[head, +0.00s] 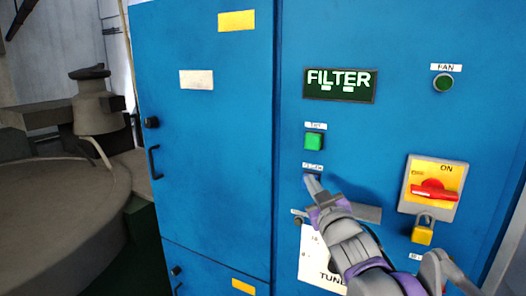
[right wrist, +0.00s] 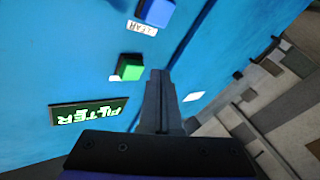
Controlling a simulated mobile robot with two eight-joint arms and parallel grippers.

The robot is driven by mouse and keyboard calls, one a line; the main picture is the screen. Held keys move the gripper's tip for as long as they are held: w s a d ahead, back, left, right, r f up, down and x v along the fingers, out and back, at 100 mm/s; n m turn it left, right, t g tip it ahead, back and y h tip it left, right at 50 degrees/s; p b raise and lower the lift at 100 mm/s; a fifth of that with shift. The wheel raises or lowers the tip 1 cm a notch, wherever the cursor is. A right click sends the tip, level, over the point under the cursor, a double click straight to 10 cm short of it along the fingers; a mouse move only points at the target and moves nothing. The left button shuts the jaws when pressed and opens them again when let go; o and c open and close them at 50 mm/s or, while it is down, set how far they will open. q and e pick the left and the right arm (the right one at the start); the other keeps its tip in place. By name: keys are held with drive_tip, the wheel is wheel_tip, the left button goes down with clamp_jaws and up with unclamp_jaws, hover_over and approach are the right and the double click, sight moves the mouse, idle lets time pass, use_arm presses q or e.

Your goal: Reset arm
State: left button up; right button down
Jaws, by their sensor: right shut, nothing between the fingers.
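My right gripper (head: 312,184) is shut and empty, its fingers together and pointing at the blue cabinet door. In the head view its tips overlap the spot just below a small label, hiding most of the button there. The right wrist view, turned over, shows the shut fingers (right wrist: 160,74) beside the green button (right wrist: 130,67), with a blue button (right wrist: 157,12) farther off. Whether the tips touch the panel I cannot tell. The green button also shows in the head view (head: 314,141), under the FILTER display (head: 340,85). My left gripper is not in view.
A red rotary switch (head: 434,190) on a yellow plate, with a yellow padlock (head: 422,235) below, is right of my gripper. A round FAN button (head: 443,82) is above. A white paper sheet (head: 312,258) is beneath my arm. A door handle (head: 155,162) sticks out at left.

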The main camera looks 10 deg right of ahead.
drive_tip(key=s+f+m+g, duration=0.2)
drive_tip(key=s+f+g, duration=0.4)
drive_tip(key=s+f, duration=0.8)
drive_tip(key=s+a+f+m+g, duration=0.1)
drive_tip(key=s+f+m+g, duration=0.2)
drive_tip(key=s+f+g, duration=0.4)
drive_tip(key=s+f, duration=0.4)
drive_tip(key=f, duration=0.4)
drive_tip(key=s+f, duration=0.4)
drive_tip(key=f, duration=0.5)
drive_tip(key=shift+s+f+g+h, duration=0.15)
drive_tip(key=shift+s+g+h, duration=0.15)
drive_tip(key=c, duration=1.5)
unclamp_jaws()
drive_tip(key=shift+c, duration=0.2)
